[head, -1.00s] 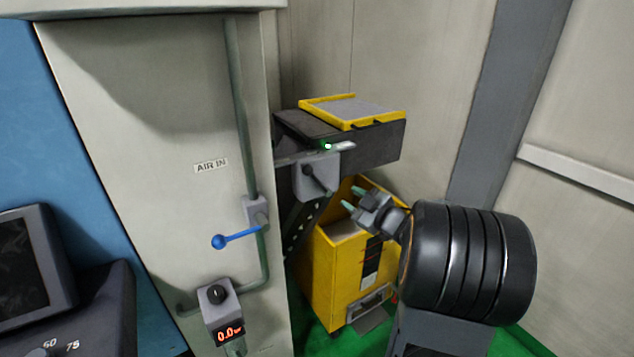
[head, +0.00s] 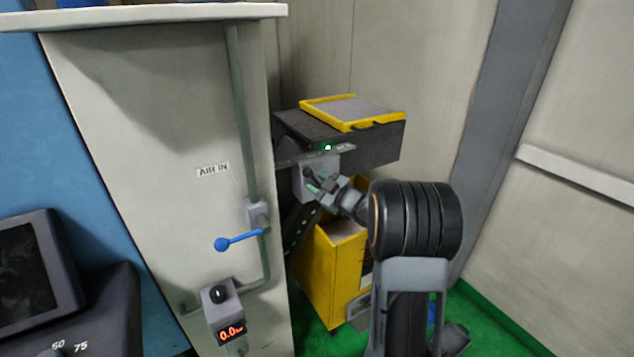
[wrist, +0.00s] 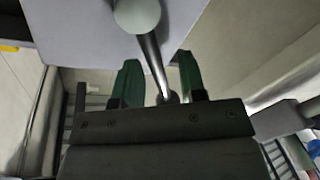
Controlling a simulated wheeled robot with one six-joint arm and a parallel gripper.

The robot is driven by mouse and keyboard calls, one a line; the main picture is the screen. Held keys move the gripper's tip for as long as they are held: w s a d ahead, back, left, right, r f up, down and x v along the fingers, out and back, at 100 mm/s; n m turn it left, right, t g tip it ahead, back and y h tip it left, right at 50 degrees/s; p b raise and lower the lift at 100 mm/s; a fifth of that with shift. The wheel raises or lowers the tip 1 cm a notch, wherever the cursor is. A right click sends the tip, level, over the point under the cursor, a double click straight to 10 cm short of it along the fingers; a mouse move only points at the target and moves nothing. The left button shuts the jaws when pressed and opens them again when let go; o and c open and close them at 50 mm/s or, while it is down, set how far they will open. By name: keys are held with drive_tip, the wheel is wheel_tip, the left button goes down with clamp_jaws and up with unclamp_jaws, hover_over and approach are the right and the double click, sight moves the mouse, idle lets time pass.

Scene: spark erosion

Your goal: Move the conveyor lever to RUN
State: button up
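The conveyor lever's grey box (head: 304,172) is fixed on the side of the dark conveyor (head: 365,149). In the wrist view, the lever's metal rod (wrist: 152,58) runs from a round pivot (wrist: 136,14) on the box face down between my green fingers. Its tip lies near the gripper's front plate. My gripper (head: 316,181) is at the box in the head view. In the wrist view, my gripper (wrist: 158,80) is open, with a visible gap on each side of the rod. The gripper largely covers the lever in the head view. No RUN marking is readable.
A small green light (head: 327,147) glows above the lever box. A yellow-edged tray (head: 337,122) sits on the conveyor. A yellow bin (head: 325,265) stands below. The pale cabinet (head: 150,150) with a blue-handled valve (head: 222,244) stands close to the left.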

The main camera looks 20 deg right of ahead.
drive_tip(key=shift+w+a, duration=0.1)
drive_tip(key=shift+w, duration=0.2)
clamp_jaws()
idle(0.5)
